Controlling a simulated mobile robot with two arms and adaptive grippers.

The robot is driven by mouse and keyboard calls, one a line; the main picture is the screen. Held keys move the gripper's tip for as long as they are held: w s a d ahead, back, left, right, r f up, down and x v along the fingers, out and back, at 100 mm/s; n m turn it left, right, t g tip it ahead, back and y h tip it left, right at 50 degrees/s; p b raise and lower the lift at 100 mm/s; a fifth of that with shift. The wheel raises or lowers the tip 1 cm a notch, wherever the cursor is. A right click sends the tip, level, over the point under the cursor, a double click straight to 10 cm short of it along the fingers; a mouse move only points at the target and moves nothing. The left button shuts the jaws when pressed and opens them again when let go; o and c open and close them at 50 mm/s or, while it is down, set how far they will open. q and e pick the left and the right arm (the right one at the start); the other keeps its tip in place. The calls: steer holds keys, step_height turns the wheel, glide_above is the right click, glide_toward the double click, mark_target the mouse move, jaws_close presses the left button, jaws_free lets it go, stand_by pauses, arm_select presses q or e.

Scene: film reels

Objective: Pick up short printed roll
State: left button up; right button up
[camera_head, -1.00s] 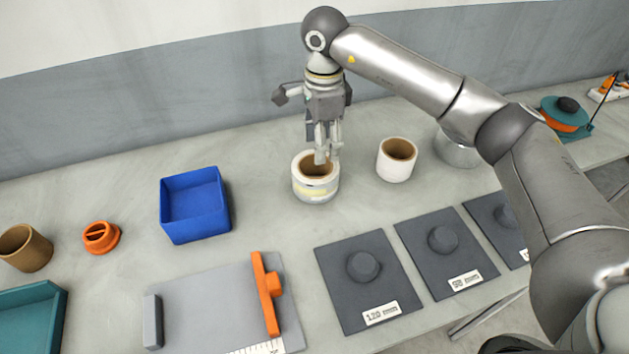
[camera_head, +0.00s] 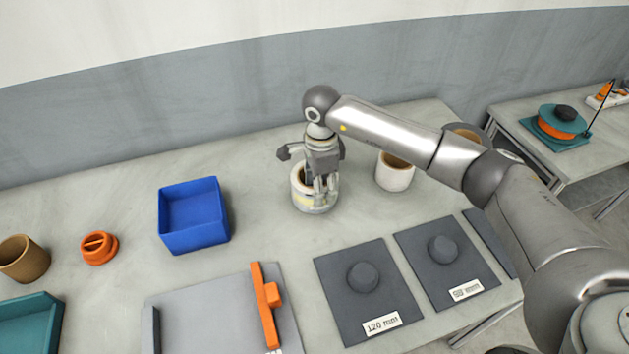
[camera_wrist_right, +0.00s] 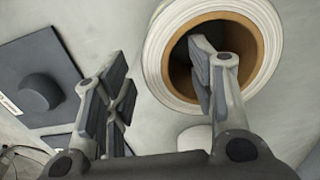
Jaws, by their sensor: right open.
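The short printed roll (camera_head: 301,199) is white with a brown core and faint yellowish print, and stands upright on the bench in the head view. My right gripper (camera_head: 322,192) points down at it and hides part of its top and front. In the right wrist view the roll (camera_wrist_right: 157,52) is at the top. There my right gripper (camera_wrist_right: 160,65) is open, with one finger over or inside the core opening and the other outside the wall. Contact with the wall cannot be told. My left gripper is not in view.
A plain white roll (camera_head: 394,176) stands close to the right, below my forearm. A blue bin (camera_head: 195,240) is to the left. Dark pads with round knobs, such as the 120 mm one (camera_head: 338,300), lie in front. The bench between bin and roll is clear.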

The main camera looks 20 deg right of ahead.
steer(key=shift+f, duration=1)
steer(key=shift+w, duration=0.1)
jaws_close()
